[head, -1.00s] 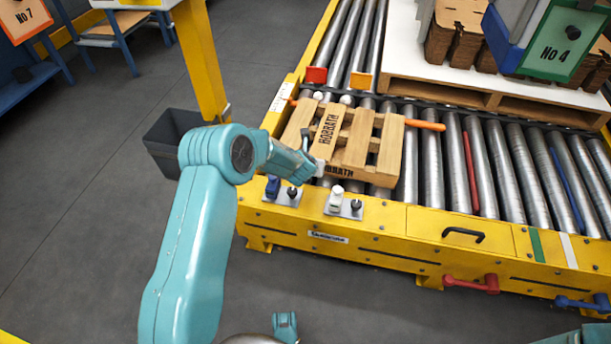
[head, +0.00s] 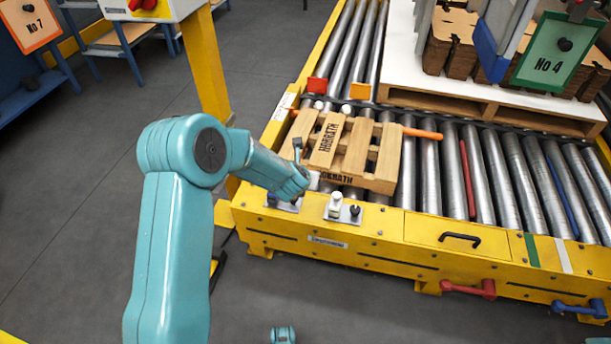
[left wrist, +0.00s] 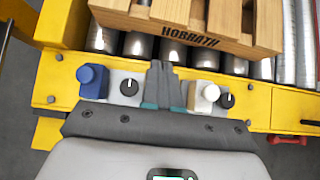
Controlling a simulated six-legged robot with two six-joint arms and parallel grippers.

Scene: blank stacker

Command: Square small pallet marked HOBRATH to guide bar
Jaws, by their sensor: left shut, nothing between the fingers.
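The small wooden pallet (head: 357,150) marked HOBRATH lies on the rollers near the yellow front rail. The left wrist view shows its lettered near side (left wrist: 190,37), at a slight angle to the rail. An orange bar (head: 422,133) sticks out at its right; I cannot tell whether it is the guide bar. My left gripper (head: 311,181) is at the pallet's near left corner. In the left wrist view its fingers (left wrist: 163,70) are shut and empty, over the rail between knobs, pointing at the pallet's near side and apart from it. My right gripper is not in view.
A blue knob (left wrist: 92,80) and a white knob (left wrist: 204,94) stand on the rail on either side of my left fingers. Red (head: 318,85) and orange (head: 360,91) tabs stand behind the pallet. A large loaded pallet (head: 480,97) fills the back right.

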